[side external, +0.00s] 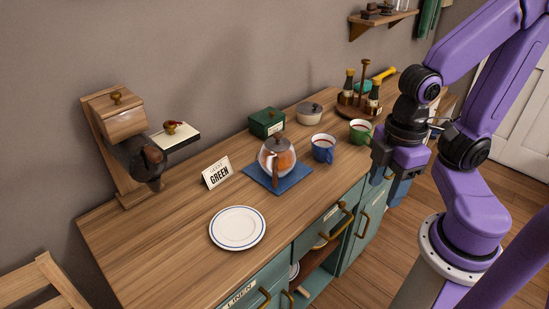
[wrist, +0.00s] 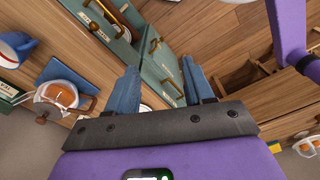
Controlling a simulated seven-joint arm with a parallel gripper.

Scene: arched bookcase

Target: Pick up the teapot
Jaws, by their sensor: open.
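The teapot (side external: 277,158) is a rounded glass pot with amber contents, a wooden handle and a pale lid. It stands upright on a blue mat (side external: 262,180) on the wooden counter. In the wrist view the teapot (wrist: 60,97) is at the left, outside my fingers, with the mat (wrist: 55,70) beside it. My gripper (side external: 391,182) hangs at the counter's front edge, to the right of the teapot and past the mugs. In the wrist view my gripper (wrist: 160,85) has its two blue fingers apart, with nothing held between them.
A blue mug (side external: 323,148) and a green mug (side external: 360,132) stand between teapot and gripper. A green box (side external: 266,122) and lidded pot (side external: 309,113) are behind. A GREEN sign (side external: 216,172) and white plate (side external: 237,228) are left. Brass-handled drawers (side external: 322,224) front the counter.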

